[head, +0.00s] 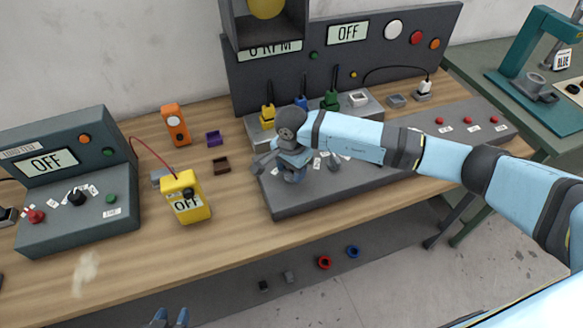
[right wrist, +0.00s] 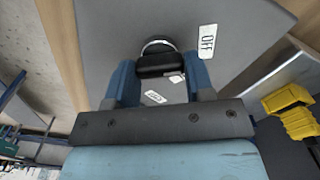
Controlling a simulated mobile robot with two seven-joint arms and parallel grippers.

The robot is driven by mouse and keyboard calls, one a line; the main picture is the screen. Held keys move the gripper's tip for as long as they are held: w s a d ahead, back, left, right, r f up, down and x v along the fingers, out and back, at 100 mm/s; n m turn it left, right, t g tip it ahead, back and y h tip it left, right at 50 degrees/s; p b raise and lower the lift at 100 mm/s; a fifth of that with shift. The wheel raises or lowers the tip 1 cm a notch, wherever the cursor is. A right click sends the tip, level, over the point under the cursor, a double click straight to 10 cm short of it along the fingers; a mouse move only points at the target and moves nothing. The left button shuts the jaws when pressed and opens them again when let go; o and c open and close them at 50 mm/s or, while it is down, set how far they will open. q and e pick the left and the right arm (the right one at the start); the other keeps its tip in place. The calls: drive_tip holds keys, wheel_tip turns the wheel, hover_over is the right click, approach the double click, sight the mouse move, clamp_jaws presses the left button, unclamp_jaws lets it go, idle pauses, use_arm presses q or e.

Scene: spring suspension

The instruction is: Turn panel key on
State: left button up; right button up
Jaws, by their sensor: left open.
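The panel key is a black grip on a round metal collar, set in the grey sloping panel; the key (right wrist: 160,66) shows in the right wrist view. A white OFF label (right wrist: 207,41) is beside it, and another small label (right wrist: 155,97) lies nearer the gripper. My right gripper (right wrist: 161,72) has its blue fingers on both sides of the key's grip with no clear gap. In the head view my right gripper (head: 293,172) is low over the panel (head: 295,204) and hides the key. My left gripper (head: 170,318) is open and empty at the bottom edge, away from the panel.
An orange device (head: 175,124) is behind. Wooden bench top is clear in front of the meter.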

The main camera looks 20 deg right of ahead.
drive_tip(key=shift+f+m+b, duration=0.1)
drive_tip(key=shift+m+b, duration=0.9)
drive_tip(key=shift+m, duration=0.3)
drive_tip(key=m+b, duration=0.2)
drive_tip(key=m, duration=0.1)
drive_tip(key=shift+m, duration=0.3)
drive_tip(key=m+b, duration=0.1)
drive_tip(key=m, duration=0.2)
drive_tip(key=shift+s, duration=0.1)
drive_tip(key=shift+m+b, duration=0.6)
drive_tip(key=shift+m, duration=0.7)
